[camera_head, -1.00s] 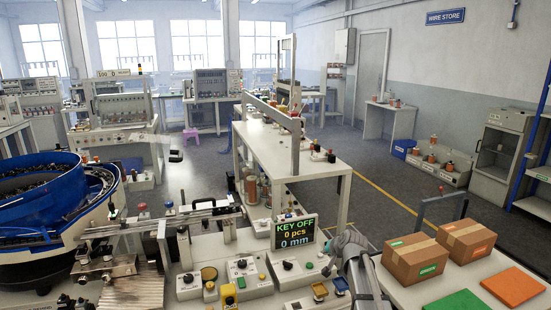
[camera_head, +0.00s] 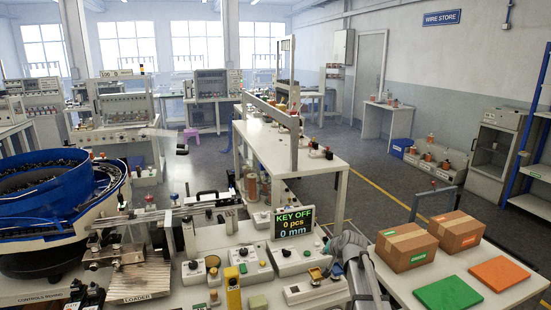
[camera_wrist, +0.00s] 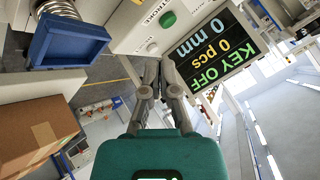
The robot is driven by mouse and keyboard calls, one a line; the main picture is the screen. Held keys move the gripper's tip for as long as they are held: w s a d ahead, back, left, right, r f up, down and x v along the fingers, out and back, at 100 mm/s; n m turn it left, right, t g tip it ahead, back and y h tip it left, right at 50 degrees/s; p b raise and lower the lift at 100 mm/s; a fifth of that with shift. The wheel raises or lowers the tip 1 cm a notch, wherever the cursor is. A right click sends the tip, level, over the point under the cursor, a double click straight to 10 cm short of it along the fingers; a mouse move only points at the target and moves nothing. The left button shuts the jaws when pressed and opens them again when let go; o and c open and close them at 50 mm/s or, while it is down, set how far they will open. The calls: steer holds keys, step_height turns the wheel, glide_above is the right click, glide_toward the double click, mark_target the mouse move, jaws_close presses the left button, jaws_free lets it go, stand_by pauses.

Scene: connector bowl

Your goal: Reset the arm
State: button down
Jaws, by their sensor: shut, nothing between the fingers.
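My gripper (camera_wrist: 156,72) shows in the wrist view with its two grey fingers close together and nothing between them, in front of a teal body. In the head view my gripper (camera_head: 345,243) is at the lower right, above the bench and beside the display (camera_head: 293,222). The display reads KEY OFF, 0 pcs, 0 mm. It also shows in the wrist view (camera_wrist: 215,47), tilted, just right of the fingers. The fingertips look near the control box (camera_wrist: 150,25); I cannot tell whether they touch it.
Two cardboard boxes (camera_head: 406,246) (camera_head: 456,231) and green (camera_head: 448,293) and orange (camera_head: 499,273) pads lie on the right table. A blue bowl feeder (camera_head: 48,185) stands at left.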

steer(key=s+f+n+g+h+p, duration=0.2)
steer(key=s+g, duration=0.6)
steer(key=s, duration=2)
steer(key=shift+s+a+f+n+h, duration=0.25)
steer(key=shift+f+n+h, duration=0.35)
steer(key=shift+n+h, duration=0.4)
steer(key=shift+d, duration=0.1)
stand_by(0.5)
